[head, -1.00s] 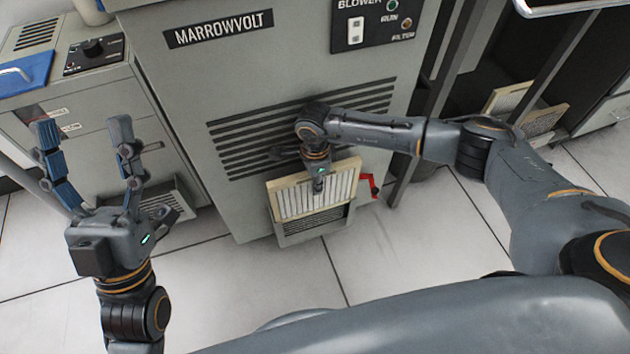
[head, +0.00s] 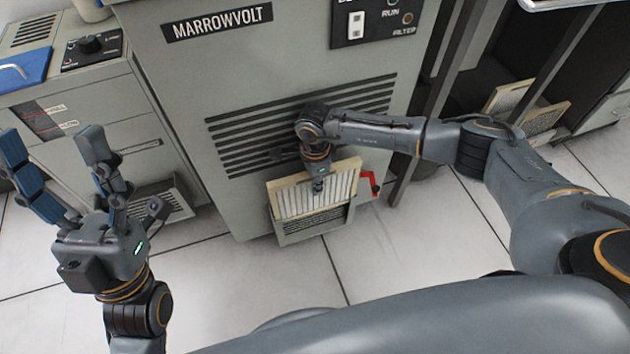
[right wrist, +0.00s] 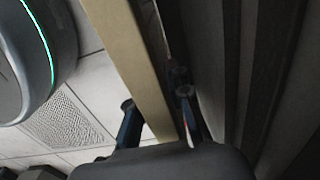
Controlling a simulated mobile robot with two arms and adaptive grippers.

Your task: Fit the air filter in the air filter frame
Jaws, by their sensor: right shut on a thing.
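The air filter (head: 300,201), a pleated white panel with a cream border, stands tilted at the front of the grey MARROWVOLT cabinet. The air filter frame (head: 312,224) is low on that cabinet, with louvres showing below the filter. The filter overlaps its upper part; I cannot tell whether it is seated. My right gripper (head: 318,184) is shut on the filter's upper edge; its fingers are mostly hidden. The right wrist view shows the filter's cream edge (right wrist: 138,70) between the fingers. My left gripper (head: 55,182) is open and empty at the left, fingers pointing up.
A red latch handle (head: 370,186) sits just right of the filter. Another pleated filter panel (head: 540,119) leans at the right by the rack. A lower cabinet (head: 85,120) with a knob panel stands at the left. The tiled floor (head: 400,245) in front is clear.

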